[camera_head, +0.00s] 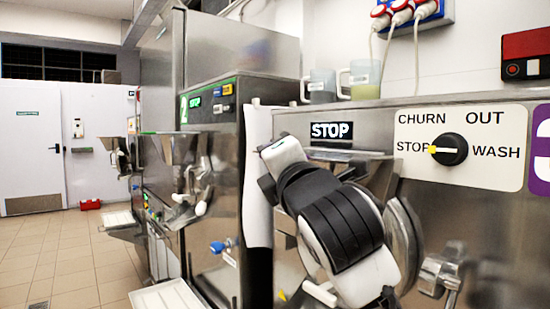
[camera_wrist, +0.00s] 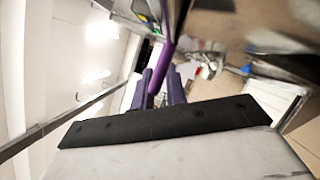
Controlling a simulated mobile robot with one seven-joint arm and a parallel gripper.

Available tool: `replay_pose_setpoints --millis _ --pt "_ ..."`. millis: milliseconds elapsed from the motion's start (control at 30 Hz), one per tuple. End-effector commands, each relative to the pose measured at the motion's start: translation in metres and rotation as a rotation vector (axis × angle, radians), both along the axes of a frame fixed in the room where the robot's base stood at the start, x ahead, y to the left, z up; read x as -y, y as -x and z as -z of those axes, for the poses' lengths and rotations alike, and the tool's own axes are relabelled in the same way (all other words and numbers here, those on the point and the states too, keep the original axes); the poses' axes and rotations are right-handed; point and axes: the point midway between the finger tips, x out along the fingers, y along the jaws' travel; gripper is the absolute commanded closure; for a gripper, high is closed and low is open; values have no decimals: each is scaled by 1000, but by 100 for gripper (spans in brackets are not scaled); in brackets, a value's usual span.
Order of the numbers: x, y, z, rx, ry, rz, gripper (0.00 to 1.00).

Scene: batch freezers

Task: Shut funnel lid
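The nearest freezer has a steel funnel part (camera_head: 345,153) under its STOP label, mostly hidden behind my white and black arm. I cannot make out whether its lid is raised or lowered. In the head view my gripper is hidden by the arm. In the wrist view my gripper (camera_wrist: 163,88) shows two purple fingers beyond a black plate. A narrow purple bar (camera_wrist: 160,65) runs up from between or just behind them, and I cannot tell whether they hold it. A blurred steel surface (camera_wrist: 250,28) lies close by at the upper right.
The freezer front has a black dial (camera_head: 448,149) and a round steel part (camera_head: 403,240) beside my arm. Two jugs (camera_head: 365,78) stand on top. Another freezer (camera_head: 210,130) with an open steel funnel stands at left. Tiled floor (camera_head: 60,255) is free at far left.

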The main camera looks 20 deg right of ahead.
Motion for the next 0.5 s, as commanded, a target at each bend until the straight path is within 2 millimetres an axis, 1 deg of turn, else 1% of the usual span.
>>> replay_pose_setpoints --millis 33,100,133,367,500 --pt "0 0 1 -1 0 0 79" --pt "0 0 1 0 0 0 70" --pt "0 0 0 0 1 0 69" --pt "0 0 0 0 1 1 69" --pt "1 7 1 3 1 1 69"
